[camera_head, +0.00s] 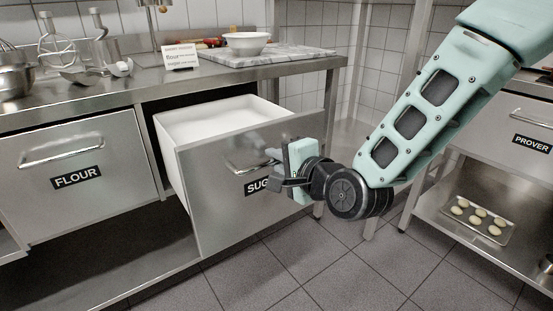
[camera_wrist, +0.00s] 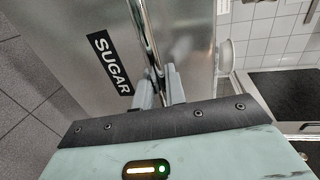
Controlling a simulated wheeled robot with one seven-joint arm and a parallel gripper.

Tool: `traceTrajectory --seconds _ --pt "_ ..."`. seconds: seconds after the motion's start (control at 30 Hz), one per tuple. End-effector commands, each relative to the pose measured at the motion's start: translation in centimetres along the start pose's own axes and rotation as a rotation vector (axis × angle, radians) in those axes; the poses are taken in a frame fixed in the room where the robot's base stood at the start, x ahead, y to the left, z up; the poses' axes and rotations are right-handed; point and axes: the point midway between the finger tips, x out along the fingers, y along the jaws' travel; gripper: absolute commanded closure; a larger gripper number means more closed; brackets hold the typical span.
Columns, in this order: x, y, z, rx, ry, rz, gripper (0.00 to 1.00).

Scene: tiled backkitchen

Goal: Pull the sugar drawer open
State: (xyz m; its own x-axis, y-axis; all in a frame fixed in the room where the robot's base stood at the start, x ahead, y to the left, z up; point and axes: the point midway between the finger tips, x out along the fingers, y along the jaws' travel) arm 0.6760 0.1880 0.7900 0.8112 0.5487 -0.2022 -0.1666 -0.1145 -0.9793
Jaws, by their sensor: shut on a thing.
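The sugar drawer (camera_head: 215,200) is a steel-fronted drawer under the counter, pulled well out, with its white inner bin (camera_head: 215,118) showing from above. Its black label is partly covered by my gripper in the head view and reads SUGAR in the wrist view (camera_wrist: 110,64). The drawer's bar handle (camera_wrist: 150,35) runs between my fingers. My gripper (camera_head: 275,168) is at the drawer front, shut on the handle; its fingers also show in the wrist view (camera_wrist: 160,88). The right part of the handle is hidden in the head view.
The flour drawer (camera_head: 85,165) is shut at the left. At right, a tray of dough pieces (camera_head: 480,219) lies on a shelf below the prover (camera_head: 525,130). The tiled floor (camera_head: 240,275) before the drawer is clear.

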Motion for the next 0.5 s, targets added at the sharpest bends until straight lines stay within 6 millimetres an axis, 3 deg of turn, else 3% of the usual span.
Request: traceTrajectory --seconds 0.03,0.07,0.1,0.5 --pt "0.00 0.07 -0.02 0.000 0.000 0.002 1.00" --pt "0.00 0.06 -0.02 0.000 0.000 0.002 0.82" --pt "0.00 0.06 -0.02 0.000 0.000 0.002 0.71" --pt "-0.59 -0.05 -0.02 0.000 0.000 0.001 0.69"
